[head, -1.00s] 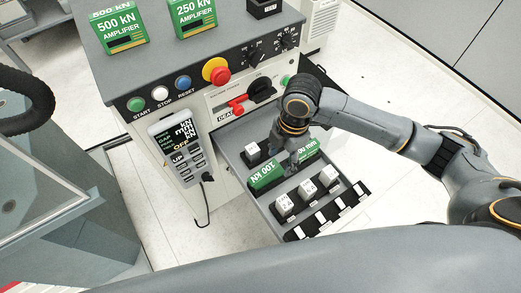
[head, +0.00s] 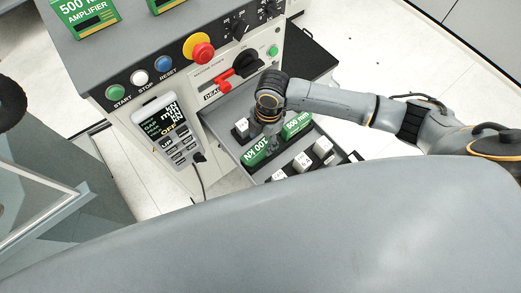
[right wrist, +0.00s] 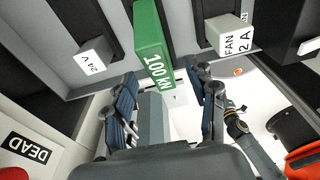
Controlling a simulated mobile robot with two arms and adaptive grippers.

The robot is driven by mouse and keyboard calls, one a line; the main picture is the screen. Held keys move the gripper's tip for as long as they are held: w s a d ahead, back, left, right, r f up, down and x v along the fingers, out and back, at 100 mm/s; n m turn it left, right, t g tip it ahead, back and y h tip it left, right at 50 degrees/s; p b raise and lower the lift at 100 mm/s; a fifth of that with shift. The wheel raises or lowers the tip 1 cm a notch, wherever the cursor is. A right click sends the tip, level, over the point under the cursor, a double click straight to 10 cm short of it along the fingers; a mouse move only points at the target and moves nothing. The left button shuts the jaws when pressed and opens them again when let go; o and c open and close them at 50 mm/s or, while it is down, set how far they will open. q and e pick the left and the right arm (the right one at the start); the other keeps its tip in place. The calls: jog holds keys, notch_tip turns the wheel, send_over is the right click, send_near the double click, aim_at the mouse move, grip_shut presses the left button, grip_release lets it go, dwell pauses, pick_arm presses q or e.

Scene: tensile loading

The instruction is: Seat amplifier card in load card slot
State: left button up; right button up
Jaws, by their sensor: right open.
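A green card marked 100 kN (head: 254,157) stands in the open drawer (head: 213,117), beside a green 500 mm card (head: 297,124). My right gripper (head: 271,145) points down over the drawer, close to the 100 kN card. In the right wrist view its two fingers (right wrist: 163,100) are apart, with the 100 kN card (right wrist: 153,45) ahead of the gap between them. I cannot tell whether they touch it. No empty load slot is clear. My left gripper is not in view.
White-topped blocks flank the cards, including 24 V (right wrist: 93,56) and FAN 2 A (right wrist: 230,35). A handheld pendant (head: 168,132) hangs on the console front with its cable. A red emergency button (head: 200,48) and a red-handled switch (head: 224,86) sit above the drawer.

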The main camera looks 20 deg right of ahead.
aim_at(261, 145)
jog(key=f, duration=0.4)
jog(key=shift+w+a, duration=0.1)
jog(key=shift+a, duration=0.15)
grip_shut()
